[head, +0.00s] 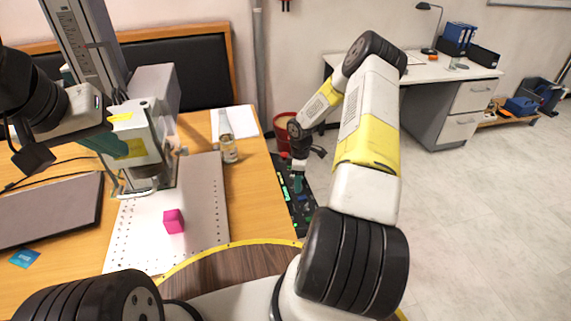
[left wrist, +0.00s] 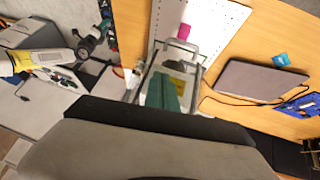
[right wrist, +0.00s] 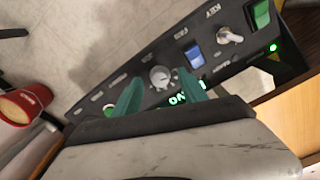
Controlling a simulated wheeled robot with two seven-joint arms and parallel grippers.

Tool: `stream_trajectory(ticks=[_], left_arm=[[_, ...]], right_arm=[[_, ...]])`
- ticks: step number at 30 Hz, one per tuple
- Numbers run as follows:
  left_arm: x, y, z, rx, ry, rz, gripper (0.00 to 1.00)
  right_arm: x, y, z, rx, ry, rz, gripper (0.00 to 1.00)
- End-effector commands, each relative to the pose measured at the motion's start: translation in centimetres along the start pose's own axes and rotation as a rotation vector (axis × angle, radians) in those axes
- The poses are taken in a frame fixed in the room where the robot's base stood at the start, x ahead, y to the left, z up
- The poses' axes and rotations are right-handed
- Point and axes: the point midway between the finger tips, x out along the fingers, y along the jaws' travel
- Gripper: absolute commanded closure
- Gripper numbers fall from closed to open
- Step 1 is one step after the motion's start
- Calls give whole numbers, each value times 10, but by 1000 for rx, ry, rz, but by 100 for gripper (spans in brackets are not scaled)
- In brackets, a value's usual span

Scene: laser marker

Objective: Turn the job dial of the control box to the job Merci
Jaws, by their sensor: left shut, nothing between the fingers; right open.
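The control box (head: 292,197) is a black panel beside the table's right edge in the head view. In the right wrist view its panel (right wrist: 218,62) carries a silver round dial (right wrist: 160,77) and green lit letters (right wrist: 187,97), partly hidden by a finger. My right gripper (right wrist: 161,82) is open, its green fingers on either side of the dial; I cannot tell if they touch it. It also shows above the box in the head view (head: 299,180). The job name is not readable. My left gripper (left wrist: 165,90) is shut and empty, near the laser marker (head: 150,120).
A pink cube (head: 174,221) sits on the perforated plate (head: 207,200). A bottle (head: 228,147) and a grey laptop (head: 45,208) are on the table. A red bin (head: 284,122) stands behind.

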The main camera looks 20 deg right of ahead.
Motion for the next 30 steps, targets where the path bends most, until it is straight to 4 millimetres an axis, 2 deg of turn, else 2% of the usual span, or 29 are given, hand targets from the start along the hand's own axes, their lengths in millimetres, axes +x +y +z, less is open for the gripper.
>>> stream_trajectory(ticks=[10, 15, 18, 30], left_arm=[[0, 0, 0, 0, 0, 0, 100], [0, 0, 0, 0, 0, 0, 100], [0, 0, 0, 0, 0, 0, 100], [0, 0, 0, 0, 0, 0, 100]], right_arm=[[6, 0, 0, 2, 0, 0, 50], [6, 0, 0, 1, 0, 0, 83], [6, 0, 0, 1, 0, 0, 100], [5, 0, 0, 72, -2, 1, 100]])
